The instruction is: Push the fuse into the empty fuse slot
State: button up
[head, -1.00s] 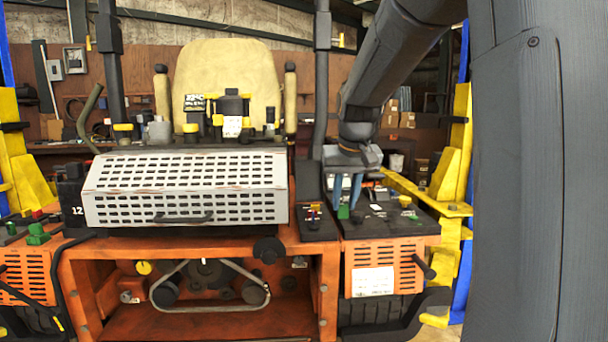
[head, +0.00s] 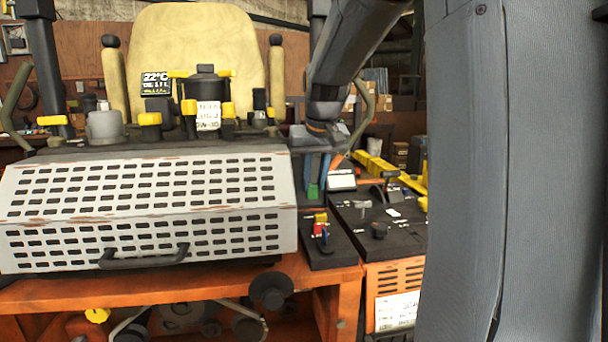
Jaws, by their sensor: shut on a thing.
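My gripper (head: 313,182) points down on blue fingers, right of the white perforated guard. It is shut on a small green fuse (head: 313,191), which shows between the fingertips. The fuse is held above the far end of a narrow black panel (head: 318,257). The empty slot is too small to make out. I cannot tell the exact gap between the green fuse and the panel.
The perforated guard (head: 150,206) with a black handle stands left of the panel. A wider black console (head: 375,225) with knobs and a small screen (head: 341,180) lies to the right. The seat (head: 195,55) is behind. My arm hides the far right.

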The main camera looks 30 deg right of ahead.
aim_at(312, 194)
jog(key=shift+w, duration=0.5)
jog(key=shift+f+b, duration=1.9)
jog(key=shift+f, duration=0.3)
jog(key=shift+s+a, duration=0.1)
jog(key=shift+s, duration=0.05)
jog(key=shift+f+b, duration=0.3)
jog(key=shift+f, duration=0.8)
jog(key=o, duration=1.1)
jog(key=shift+c, duration=0.2)
